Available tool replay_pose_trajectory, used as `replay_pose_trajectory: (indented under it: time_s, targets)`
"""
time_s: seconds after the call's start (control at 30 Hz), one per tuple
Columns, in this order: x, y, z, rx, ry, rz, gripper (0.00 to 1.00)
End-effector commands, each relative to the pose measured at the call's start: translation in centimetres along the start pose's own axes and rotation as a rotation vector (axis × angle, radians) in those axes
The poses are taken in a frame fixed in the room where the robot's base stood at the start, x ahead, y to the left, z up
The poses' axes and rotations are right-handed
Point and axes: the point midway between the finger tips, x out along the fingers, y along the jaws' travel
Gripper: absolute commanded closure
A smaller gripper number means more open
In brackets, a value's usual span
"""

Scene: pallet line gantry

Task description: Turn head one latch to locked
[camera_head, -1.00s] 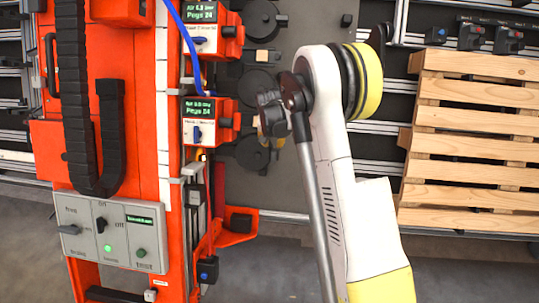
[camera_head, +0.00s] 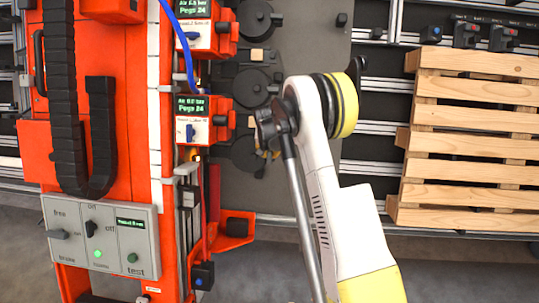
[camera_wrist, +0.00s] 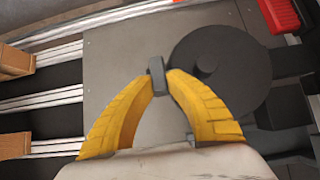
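Two orange-red peg heads stand one above the other on the orange gantry in the head view. The upper head (camera_head: 205,28) and the lower head (camera_head: 200,120) each have a green-lit display above a pale plate with a small blue latch handle. The lower latch handle (camera_head: 190,132) looks upright; the upper latch handle (camera_head: 191,36) looks more sideways. I cannot read which is head one. My gripper (camera_head: 262,152) is right of the lower head, apart from it and mostly hidden by my wrist. In the wrist view its yellow fingers (camera_wrist: 157,78) converge at a small grey block, apparently their tips; no latch is between them.
A grey control panel (camera_head: 101,238) with switches is low on the gantry. A blue hose (camera_head: 181,50) runs down beside the heads. Dark round discs (camera_head: 252,88) sit on a grey plate behind my gripper. A wooden pallet (camera_head: 465,140) stands at the right.

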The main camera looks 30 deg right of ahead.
Motion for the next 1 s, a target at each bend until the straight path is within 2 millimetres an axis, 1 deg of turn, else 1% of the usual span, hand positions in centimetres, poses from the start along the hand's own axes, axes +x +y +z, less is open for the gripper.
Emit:
replay_pose_trajectory:
  time_s: [0.27, 0.47, 0.67, 1.0]
  targets:
    - [0.03, 0.03, 0.02, 0.004, 0.0, -0.003, 1.0]
    - [0.04, 0.17, 0.01, 0.043, 0.001, -0.034, 1.0]
    - [0.06, 0.46, 0.02, 0.139, 0.0, -0.112, 1.0]
    - [0.21, 0.97, 0.24, 0.379, 0.0, -0.31, 1.0]
